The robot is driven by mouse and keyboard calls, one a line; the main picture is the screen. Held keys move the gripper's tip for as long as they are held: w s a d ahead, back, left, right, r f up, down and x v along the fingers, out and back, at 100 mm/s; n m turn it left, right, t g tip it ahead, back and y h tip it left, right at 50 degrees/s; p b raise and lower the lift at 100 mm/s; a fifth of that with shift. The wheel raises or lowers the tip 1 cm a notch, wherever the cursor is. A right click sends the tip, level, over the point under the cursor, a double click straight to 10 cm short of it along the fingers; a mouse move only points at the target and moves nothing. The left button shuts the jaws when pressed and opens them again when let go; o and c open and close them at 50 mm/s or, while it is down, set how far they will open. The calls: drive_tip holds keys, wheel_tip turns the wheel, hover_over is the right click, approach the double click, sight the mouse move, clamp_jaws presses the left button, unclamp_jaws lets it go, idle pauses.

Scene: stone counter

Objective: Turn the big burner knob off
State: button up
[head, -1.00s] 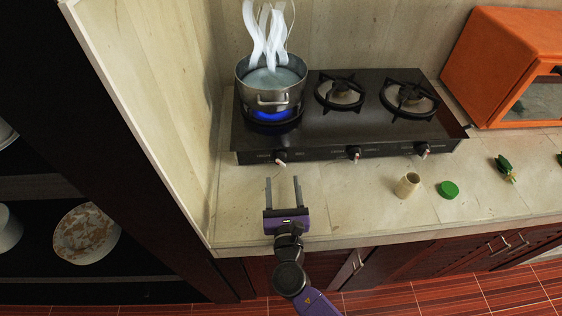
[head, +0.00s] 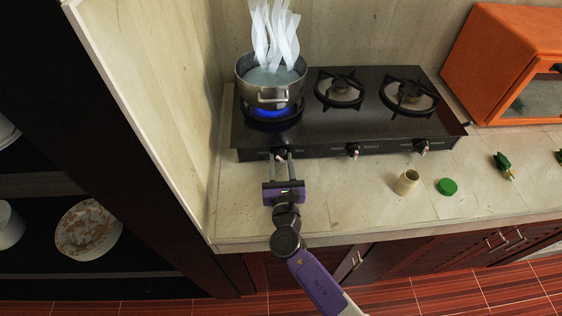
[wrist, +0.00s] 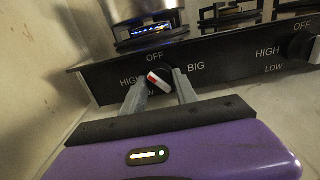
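The big burner knob (wrist: 158,80) is black with a white and red pointer. It sits on the stove's front panel under the labels OFF, HIGH and BIG; its pointer leans toward the upper left, near HIGH. In the head view the knob (head: 281,154) is at the left end of the panel. My purple gripper (head: 281,165) is in front of it, and in the wrist view the grey fingers (wrist: 160,92) stand on either side of the knob, apart. Whether they touch it I cannot tell. The left burner (head: 268,112) shows a blue flame.
A steaming pot (head: 270,80) stands on the lit burner. Two more knobs (head: 353,150) are to the right. A wall (head: 165,120) rises close on the left.

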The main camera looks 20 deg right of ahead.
clamp_jaws()
drive_tip(key=shift+f, duration=0.1)
drive_tip(key=shift+f+m+b, duration=0.1)
drive_tip(key=shift+m+b, duration=0.5)
drive_tip(key=shift+b, duration=0.15)
drive_tip(key=shift+m+b, duration=1)
drive_tip(key=shift+m, duration=0.1)
drive_tip(key=shift+m+b, duration=1.45)
drive_tip(key=shift+m, duration=0.45)
drive_tip(key=o, duration=0.7)
unclamp_jaws()
drive_tip(key=shift+r, duration=0.2)
